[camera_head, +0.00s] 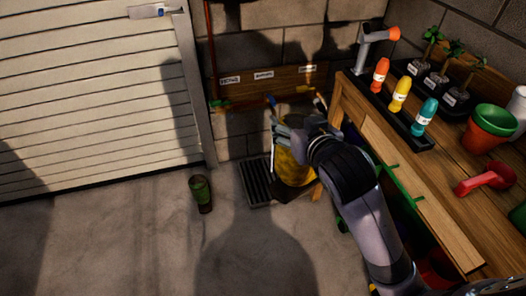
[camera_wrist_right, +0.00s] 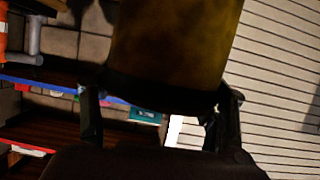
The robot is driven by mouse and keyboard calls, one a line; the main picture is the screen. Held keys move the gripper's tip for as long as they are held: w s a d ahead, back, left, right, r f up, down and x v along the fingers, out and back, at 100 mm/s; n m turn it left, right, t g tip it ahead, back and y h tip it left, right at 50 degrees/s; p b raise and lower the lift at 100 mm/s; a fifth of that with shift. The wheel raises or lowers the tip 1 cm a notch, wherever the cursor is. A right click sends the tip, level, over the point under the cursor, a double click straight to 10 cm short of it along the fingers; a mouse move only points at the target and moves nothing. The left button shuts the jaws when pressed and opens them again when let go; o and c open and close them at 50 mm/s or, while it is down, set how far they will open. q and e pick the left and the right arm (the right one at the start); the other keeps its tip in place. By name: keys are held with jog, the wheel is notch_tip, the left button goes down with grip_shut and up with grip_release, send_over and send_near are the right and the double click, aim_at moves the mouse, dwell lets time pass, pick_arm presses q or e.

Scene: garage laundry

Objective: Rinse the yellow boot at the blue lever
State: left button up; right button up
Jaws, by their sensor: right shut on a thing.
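My right gripper (camera_head: 285,132) reaches in from the lower right and is shut on the yellow boot (camera_head: 290,168). The boot hangs below the fingers, over or beside the right side of the dark floor grate (camera_head: 254,184); its exact height is unclear. In the right wrist view the boot (camera_wrist_right: 172,45) fills the top middle, between the two dark fingers. A small blue lever (camera_head: 271,101) shows at the wall just behind and above my gripper, under a wooden board with white labels (camera_head: 262,80). My left gripper is out of view.
A dark green boot or cup-like thing (camera_head: 201,193) stands on the floor left of the grate. A wooden bench (camera_head: 380,150) on the right holds several bottles, plants, pots and a red scoop (camera_head: 487,178). Open floor lies at front left.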

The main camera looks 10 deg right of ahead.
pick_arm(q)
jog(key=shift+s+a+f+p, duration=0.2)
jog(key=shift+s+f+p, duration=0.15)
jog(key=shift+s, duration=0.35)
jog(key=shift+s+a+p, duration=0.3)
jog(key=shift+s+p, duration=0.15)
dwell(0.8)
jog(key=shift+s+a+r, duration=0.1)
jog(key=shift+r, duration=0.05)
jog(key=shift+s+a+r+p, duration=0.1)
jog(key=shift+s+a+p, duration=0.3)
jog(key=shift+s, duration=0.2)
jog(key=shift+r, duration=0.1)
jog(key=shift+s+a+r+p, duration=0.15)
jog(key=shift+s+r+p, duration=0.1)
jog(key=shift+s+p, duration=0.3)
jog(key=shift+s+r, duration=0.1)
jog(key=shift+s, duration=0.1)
